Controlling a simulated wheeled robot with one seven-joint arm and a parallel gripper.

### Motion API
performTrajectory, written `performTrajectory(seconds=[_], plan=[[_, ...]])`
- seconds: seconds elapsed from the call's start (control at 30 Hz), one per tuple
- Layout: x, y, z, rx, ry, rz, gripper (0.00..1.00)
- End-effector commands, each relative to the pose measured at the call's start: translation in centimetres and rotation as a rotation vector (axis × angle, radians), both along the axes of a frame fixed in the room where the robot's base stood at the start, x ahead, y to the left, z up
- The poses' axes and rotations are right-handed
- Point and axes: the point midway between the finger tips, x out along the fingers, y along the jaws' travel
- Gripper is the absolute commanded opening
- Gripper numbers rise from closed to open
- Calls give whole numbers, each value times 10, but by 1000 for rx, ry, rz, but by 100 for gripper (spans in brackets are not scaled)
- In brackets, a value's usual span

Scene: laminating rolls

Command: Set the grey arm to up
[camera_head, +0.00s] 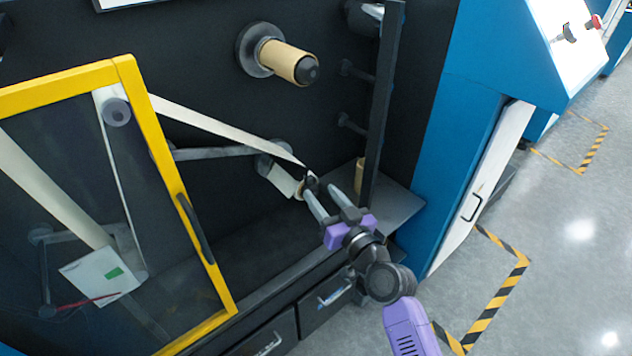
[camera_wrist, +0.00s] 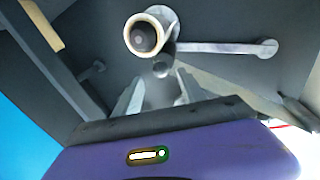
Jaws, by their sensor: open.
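The grey arm (camera_head: 215,153) is a slim bar on the dark machine panel. It lies roughly level in the head view, running left from a round mount toward the yellow-framed door. In the wrist view the grey arm (camera_wrist: 225,47) extends right from behind a tan core. A pale roller with a dark end (camera_head: 285,183) sits by the bar's right end. My gripper (camera_head: 322,192) is open, its fingertips close to the roller's dark end. In the wrist view my gripper (camera_wrist: 160,90) has the dark roller end between or just beyond its fingers; contact cannot be told.
A tan core on a spindle (camera_head: 285,62) juts out above. A pale web (camera_head: 220,125) slants down to the roller. The yellow-framed door (camera_head: 165,170) stands at left, and a dark upright plate (camera_head: 380,105) at right. Floor at right is free.

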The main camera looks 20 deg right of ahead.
Motion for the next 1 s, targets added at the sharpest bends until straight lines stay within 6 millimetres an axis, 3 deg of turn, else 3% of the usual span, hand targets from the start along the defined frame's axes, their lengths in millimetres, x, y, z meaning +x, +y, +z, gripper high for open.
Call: performTrajectory(seconds=[0.1, 0.3, 0.67, 0.7, 0.93, 1.0], plan=[[21, 2, 2, 0, -1, 0, 48], [43, 5, 1, 0, -1, 0, 48], [50, 6, 0, 1, 0, 0, 48], [50, 6, 0, 1, 0, -1, 46], [50, 6, 0, 1, 0, -1, 1], [50, 6, 0, 1, 0, -1, 0]])
